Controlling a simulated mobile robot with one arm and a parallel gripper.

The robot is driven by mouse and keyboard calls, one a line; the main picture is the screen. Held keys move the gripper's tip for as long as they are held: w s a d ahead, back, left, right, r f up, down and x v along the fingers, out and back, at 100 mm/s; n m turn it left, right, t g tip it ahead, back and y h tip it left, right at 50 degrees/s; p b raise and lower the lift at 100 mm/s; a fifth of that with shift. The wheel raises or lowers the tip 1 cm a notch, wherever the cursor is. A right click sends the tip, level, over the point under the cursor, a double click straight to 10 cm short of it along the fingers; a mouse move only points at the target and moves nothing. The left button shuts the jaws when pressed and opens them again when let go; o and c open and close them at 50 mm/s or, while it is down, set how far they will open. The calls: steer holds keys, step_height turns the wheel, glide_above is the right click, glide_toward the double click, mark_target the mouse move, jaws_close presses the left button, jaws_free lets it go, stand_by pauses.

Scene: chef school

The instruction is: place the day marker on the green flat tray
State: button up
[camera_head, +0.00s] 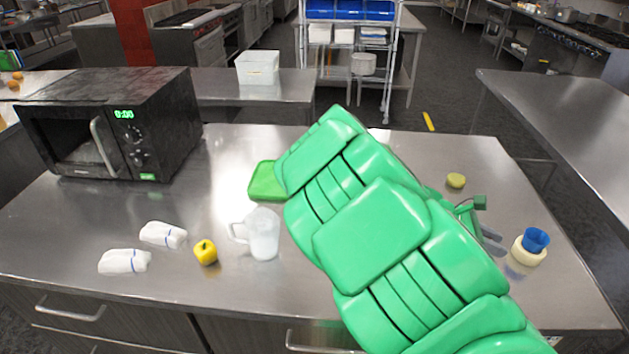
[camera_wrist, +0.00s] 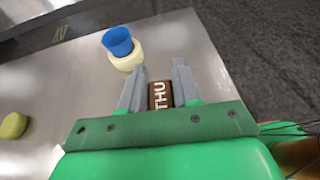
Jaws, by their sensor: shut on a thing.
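The day marker (camera_wrist: 160,95) is a small brown piece with white letters "THU". In the wrist view it sits between the two grey fingers of my gripper (camera_wrist: 158,88), which is shut on it. In the head view my gripper (camera_head: 487,236) is over the right part of the steel table, mostly hidden behind my green arm, and the marker cannot be seen there. The green flat tray (camera_head: 265,182) lies on the table left of my arm, its right side partly covered by the arm.
A blue cup (camera_head: 536,239) sits on a cream round thing (camera_head: 527,253) near my gripper. A yellow-green round item (camera_head: 456,181) lies behind. A clear jug (camera_head: 264,235), yellow pepper (camera_head: 205,252), white cloths (camera_head: 163,235) and a black microwave (camera_head: 115,120) stand left.

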steer(key=w+a+n+t, duration=0.3)
steer(key=w+a, duration=0.7)
steer(key=w+a+r+n+t+y, duration=0.1)
steer(key=w+a+n+t, duration=0.2)
steer(key=a, duration=0.9)
steer(key=w+a+r+n+t+y, duration=0.2)
steer(key=w+a, duration=0.2)
steer(key=a, duration=0.7)
steer(key=w+a+r+n+t+y, duration=0.1)
steer(key=w+a+n+t, duration=0.2)
steer(key=a, duration=0.9)
steer(key=shift+m, duration=0.5)
steer(key=shift+w+a+f, duration=0.85)
steer(key=shift+w+f, duration=0.75)
steer(key=shift+w, duration=0.8)
steer(key=shift+w+a+f, duration=0.85)
steer(key=shift+w+f, duration=0.7)
steer(key=shift+w, duration=0.8)
steer(key=shift+w+a+f, duration=0.85)
steer(key=shift+w+f, duration=0.75)
steer(key=shift+w, duration=0.8)
steer(key=shift+f, duration=1.5)
steer(key=shift+f, duration=0.15)
steer(key=o, duration=1)
